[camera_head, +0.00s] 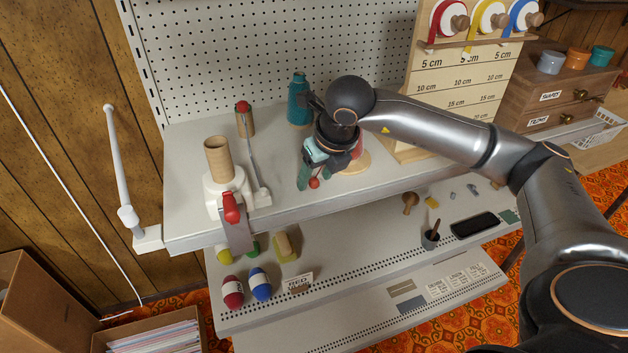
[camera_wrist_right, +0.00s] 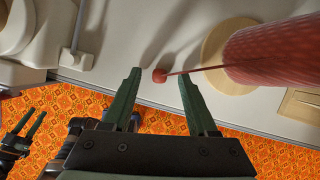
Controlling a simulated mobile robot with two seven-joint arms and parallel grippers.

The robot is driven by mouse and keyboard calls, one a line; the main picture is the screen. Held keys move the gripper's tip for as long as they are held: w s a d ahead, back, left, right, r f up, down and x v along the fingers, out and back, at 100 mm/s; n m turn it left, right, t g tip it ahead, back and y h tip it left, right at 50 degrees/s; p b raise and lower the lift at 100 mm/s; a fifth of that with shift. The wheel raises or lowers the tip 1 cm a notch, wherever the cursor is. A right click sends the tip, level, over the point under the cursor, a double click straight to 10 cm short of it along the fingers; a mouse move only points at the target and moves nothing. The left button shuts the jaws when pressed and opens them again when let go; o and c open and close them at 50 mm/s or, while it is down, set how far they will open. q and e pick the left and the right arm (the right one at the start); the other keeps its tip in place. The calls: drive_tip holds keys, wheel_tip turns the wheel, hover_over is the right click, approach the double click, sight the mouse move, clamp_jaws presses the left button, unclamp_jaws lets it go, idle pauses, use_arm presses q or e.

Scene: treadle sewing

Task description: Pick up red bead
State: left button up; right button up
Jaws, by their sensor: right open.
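The red bead (camera_head: 314,182) is small and round, near the front edge of the upper white shelf. In the right wrist view, the bead (camera_wrist_right: 159,75) ends a thin red thread (camera_wrist_right: 195,70) from a large red spool (camera_wrist_right: 275,55). My right gripper (camera_head: 316,174) is open, its dark green fingers pointing down at the shelf. In the right wrist view, the bead shows between the right gripper's fingertips (camera_wrist_right: 159,80); contact cannot be told. My left gripper (camera_wrist_right: 30,123) shows low at the left there, fingers apart and empty; the head view does not show it.
A white device with a cardboard tube (camera_head: 218,160) and red handle (camera_head: 231,207) stands left. The spool's round wooden base (camera_head: 358,164) is close right. A pegboard (camera_head: 270,45) closes the back.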

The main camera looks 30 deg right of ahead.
drive_tip(key=shift+f, duration=0.15)
clamp_jaws()
idle(0.4)
